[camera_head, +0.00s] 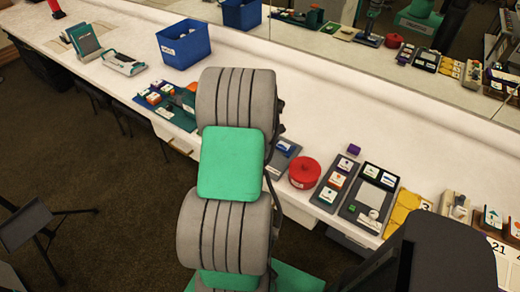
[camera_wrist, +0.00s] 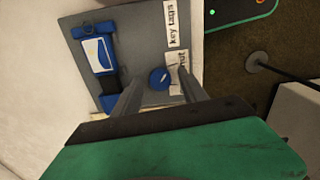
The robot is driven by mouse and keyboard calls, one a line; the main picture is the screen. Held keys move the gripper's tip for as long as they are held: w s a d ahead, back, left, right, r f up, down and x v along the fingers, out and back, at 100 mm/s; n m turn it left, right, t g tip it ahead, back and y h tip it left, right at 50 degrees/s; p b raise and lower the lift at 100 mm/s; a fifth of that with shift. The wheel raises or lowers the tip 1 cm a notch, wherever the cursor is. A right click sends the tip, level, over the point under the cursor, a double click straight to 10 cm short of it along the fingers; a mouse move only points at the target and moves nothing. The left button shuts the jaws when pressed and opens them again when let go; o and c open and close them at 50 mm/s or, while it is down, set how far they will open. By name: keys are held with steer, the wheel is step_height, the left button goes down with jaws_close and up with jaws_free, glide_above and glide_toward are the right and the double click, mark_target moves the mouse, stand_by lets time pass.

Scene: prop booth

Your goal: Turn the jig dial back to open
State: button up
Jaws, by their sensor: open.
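The jig is a grey board (camera_wrist: 140,50) in the wrist view, with a blue clamp-like part holding a white piece (camera_wrist: 98,54) on its left. A small round blue dial (camera_wrist: 159,78) sits on the lower right of the board, with a pale line on it. A white label partly hidden beside the dial seems to end in "ut". Another label reads "key tags". My gripper (camera_wrist: 157,92) is open, its two fingers on either side of the dial; I cannot tell whether they touch it. In the head view the jig (camera_head: 282,164) is partly hidden behind my arm.
A red round pot (camera_head: 304,173) and dark trays with tags (camera_head: 335,184) stand right of the jig on the white counter (camera_head: 330,125). A blue-green tray of small blocks (camera_head: 165,105) and a blue bin (camera_head: 183,43) are to the left. A mirror runs behind.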

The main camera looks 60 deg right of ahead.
jaws_close()
stand_by(0.5)
